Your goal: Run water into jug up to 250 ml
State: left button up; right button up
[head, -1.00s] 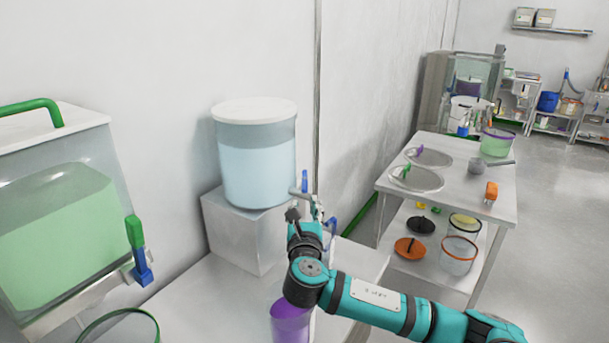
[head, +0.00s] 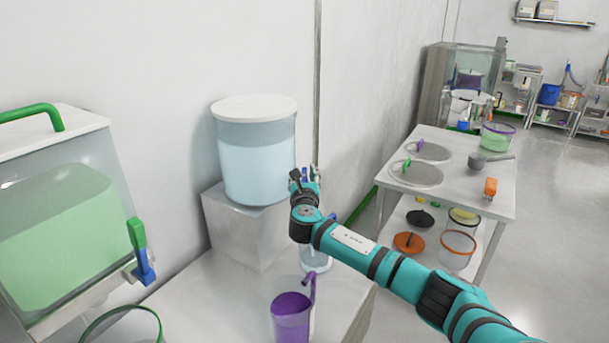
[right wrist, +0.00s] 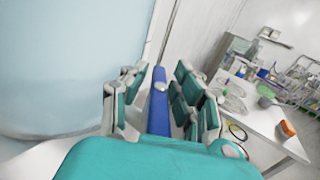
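A clear water tank (head: 257,160) with a white lid stands on a block against the wall. Its blue tap lever shows in the right wrist view (right wrist: 158,103), standing between the fingers of my right gripper (right wrist: 160,90). The fingers are apart on both sides of the lever and do not look closed on it. In the head view my right gripper (head: 305,177) is at the tank's tap and hides most of it. A clear jug (head: 316,260) with a blue handle stands below the tap, partly behind my arm; its water level cannot be read. My left gripper is not in view.
A steel table (head: 455,185) stands to the right.

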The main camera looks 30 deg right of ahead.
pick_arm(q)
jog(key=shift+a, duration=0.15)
pick_arm(e)
jog(key=c, duration=0.5)
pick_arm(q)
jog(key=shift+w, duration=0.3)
pick_arm(e)
grip_shut()
